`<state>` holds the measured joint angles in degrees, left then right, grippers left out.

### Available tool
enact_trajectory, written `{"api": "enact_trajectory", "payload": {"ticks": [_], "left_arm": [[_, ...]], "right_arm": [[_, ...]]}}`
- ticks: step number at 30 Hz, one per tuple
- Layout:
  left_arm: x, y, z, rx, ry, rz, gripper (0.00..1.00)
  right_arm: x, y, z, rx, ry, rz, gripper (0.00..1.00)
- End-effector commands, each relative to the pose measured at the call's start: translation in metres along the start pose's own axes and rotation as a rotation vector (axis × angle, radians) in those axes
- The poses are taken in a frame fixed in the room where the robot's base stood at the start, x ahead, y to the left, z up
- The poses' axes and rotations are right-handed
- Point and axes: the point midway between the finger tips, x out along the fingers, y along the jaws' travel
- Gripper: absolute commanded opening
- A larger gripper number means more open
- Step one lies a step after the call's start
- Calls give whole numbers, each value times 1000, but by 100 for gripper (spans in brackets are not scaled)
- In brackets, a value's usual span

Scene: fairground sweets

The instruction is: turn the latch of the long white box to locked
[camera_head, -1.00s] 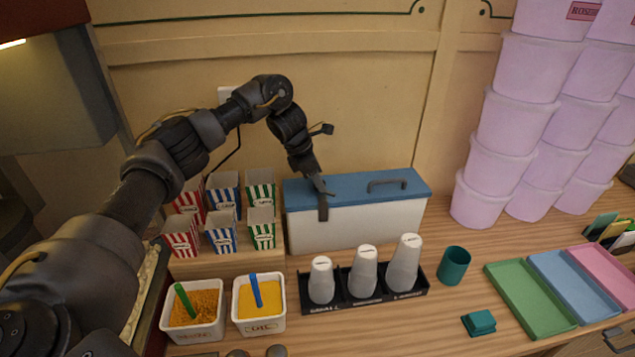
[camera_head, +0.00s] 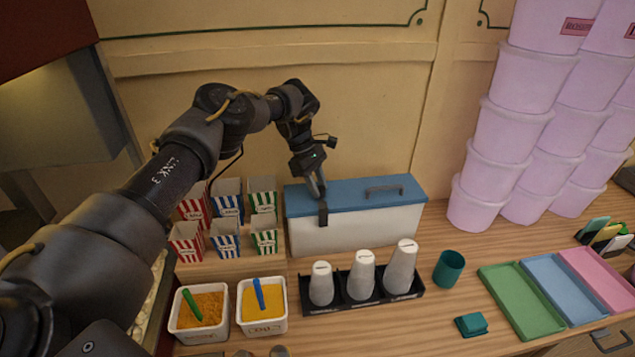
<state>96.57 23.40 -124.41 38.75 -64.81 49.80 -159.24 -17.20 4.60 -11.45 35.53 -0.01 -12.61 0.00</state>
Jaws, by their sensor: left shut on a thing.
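The long white box (camera_head: 375,226) stands against the back wall, with a blue lid (camera_head: 350,191) on top and a dark handle (camera_head: 384,189) on the lid. A small dark latch (camera_head: 323,213) hangs over the front edge of the lid near its left end. My left gripper (camera_head: 320,199) comes down from above and is shut on the latch. The fingertips cover its upper part, so the exact setting of the latch is hard to tell. My right gripper is not in view.
Striped popcorn boxes (camera_head: 227,238) stand just left of the white box. A black rack of upturned cups (camera_head: 361,282) stands in front of it. Two seasoning tubs (camera_head: 262,327), a teal cup (camera_head: 449,268), coloured trays (camera_head: 515,302) and stacked pink tubs (camera_head: 484,170) are around.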

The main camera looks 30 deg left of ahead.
Motion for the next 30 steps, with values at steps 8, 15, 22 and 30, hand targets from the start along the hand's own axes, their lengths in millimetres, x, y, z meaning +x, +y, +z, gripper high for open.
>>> {"api": "enact_trajectory", "payload": {"ticks": [8, 15, 22, 30], "left_arm": [[0, 0, 0, 77, 1, -34, 7], [1, 0, 0, 99, 0, -44, 7], [2, 0, 0, 100, 0, -46, 7], [2, 0, 0, 100, 0, -45, 48]], "right_arm": [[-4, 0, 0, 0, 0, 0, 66], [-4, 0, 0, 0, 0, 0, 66], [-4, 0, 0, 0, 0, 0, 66], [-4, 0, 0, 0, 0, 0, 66]]}}
